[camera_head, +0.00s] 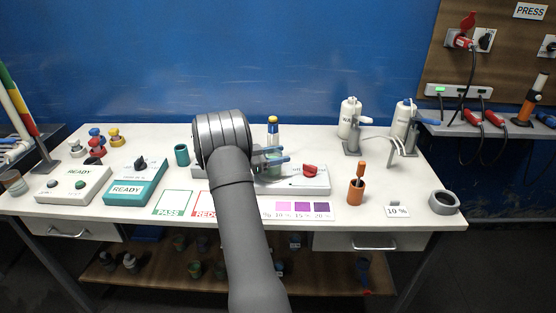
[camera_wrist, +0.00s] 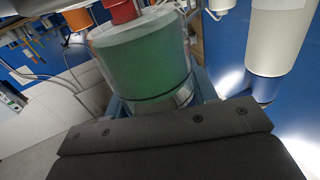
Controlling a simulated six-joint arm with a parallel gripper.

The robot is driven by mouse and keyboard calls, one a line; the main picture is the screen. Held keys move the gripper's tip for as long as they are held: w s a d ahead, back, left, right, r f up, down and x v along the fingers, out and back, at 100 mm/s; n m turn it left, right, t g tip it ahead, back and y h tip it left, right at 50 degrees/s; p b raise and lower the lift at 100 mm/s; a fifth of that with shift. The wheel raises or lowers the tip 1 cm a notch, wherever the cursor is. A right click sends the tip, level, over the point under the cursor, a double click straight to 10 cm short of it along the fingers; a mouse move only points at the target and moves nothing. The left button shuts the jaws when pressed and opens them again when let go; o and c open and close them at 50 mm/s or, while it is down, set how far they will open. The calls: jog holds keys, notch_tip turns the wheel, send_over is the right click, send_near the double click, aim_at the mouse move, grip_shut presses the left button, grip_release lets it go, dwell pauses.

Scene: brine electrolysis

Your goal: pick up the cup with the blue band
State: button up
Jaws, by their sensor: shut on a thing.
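My gripper (camera_head: 275,156) is over the middle of the table, with its blue fingers pointing right. In the wrist view, a large green cylinder with a pale rim (camera_wrist: 140,62), cup-like, fills the space just beyond the dark gripper body. The blue fingers show beside its lower end, and my gripper is shut on it. I cannot make out a blue band on it. My arm hides part of this area.
A teal cup (camera_head: 181,154) stands left of my arm, near the READY boxes (camera_head: 136,190). A white device with a red knob (camera_head: 310,172) lies right of the gripper. White bottles (camera_head: 349,117), an orange pot (camera_head: 356,192) and a grey tape roll (camera_head: 444,202) stand further right.

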jog(key=r, duration=0.3)
jog(key=shift+s+d, duration=0.15)
jog(key=shift+d, duration=0.2)
jog(key=s+d+r, duration=0.5)
jog(key=d+r, duration=0.1)
jog(key=d, duration=0.3)
jog(key=s+a+f+n+t+y, duration=0.6)
jog(key=a+f+n+t+y, duration=0.1)
jog(key=f+n+t+y, duration=0.4)
jog(key=w+d+r+m+g+h, duration=0.5)
jog(key=d+r+m+g+h, duration=0.2)
jog(key=r+m+g+h, duration=0.4)
jog(key=shift+w+d+r, duration=0.2)
jog(key=shift+w+d, duration=0.1)
jog(key=shift+w, duration=0.05)
jog(key=shift+a+f, duration=0.1)
